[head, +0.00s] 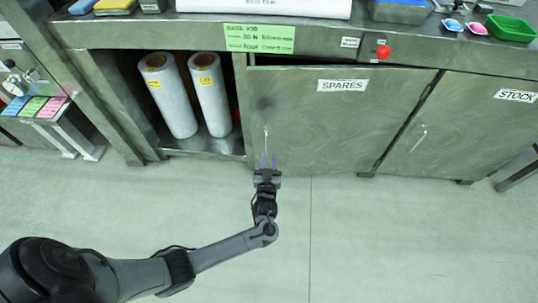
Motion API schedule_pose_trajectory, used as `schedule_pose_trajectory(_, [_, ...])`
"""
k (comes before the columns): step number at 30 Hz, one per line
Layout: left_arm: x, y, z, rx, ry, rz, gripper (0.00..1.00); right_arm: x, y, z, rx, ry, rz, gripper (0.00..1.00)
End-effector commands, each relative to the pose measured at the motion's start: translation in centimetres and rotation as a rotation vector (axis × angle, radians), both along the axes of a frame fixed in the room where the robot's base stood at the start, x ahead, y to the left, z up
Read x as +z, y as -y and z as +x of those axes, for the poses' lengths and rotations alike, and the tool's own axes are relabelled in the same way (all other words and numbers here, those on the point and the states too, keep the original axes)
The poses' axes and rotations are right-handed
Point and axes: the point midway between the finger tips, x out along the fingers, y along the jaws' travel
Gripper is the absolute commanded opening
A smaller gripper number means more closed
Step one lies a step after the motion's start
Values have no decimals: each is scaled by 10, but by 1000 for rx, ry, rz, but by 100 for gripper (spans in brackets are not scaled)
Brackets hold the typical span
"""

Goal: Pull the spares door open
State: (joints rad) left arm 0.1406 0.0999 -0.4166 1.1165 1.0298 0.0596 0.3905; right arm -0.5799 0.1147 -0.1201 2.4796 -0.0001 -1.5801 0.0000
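The spares door (330,115) is a grey-green metal panel with a white SPARES label (342,86), in the middle of the head view. A dark gap shows along its top and left edge, so it looks slightly ajar. Its thin upright handle (266,138) is near the left edge. Whether a fingertip touches the handle or door I cannot tell. My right gripper is out of view.
An open bay with two white rolls (169,95) is left of the door. The STOCK door (460,130) is to the right. A red button (383,52) sits above on the bench edge. The pale floor (400,240) in front is clear.

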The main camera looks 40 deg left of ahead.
Motion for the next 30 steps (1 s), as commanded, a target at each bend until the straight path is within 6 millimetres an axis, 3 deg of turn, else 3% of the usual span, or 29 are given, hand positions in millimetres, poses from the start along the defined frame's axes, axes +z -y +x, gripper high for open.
schedule_pose_trajectory(6, [4,24,-32,1,-4,-3,35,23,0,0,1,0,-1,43])
schedule_pose_trajectory(15, [2,48,-64,0,-2,-1,35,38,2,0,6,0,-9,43])
schedule_pose_trajectory(30, [0,54,-73,0,-1,1,35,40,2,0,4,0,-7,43])
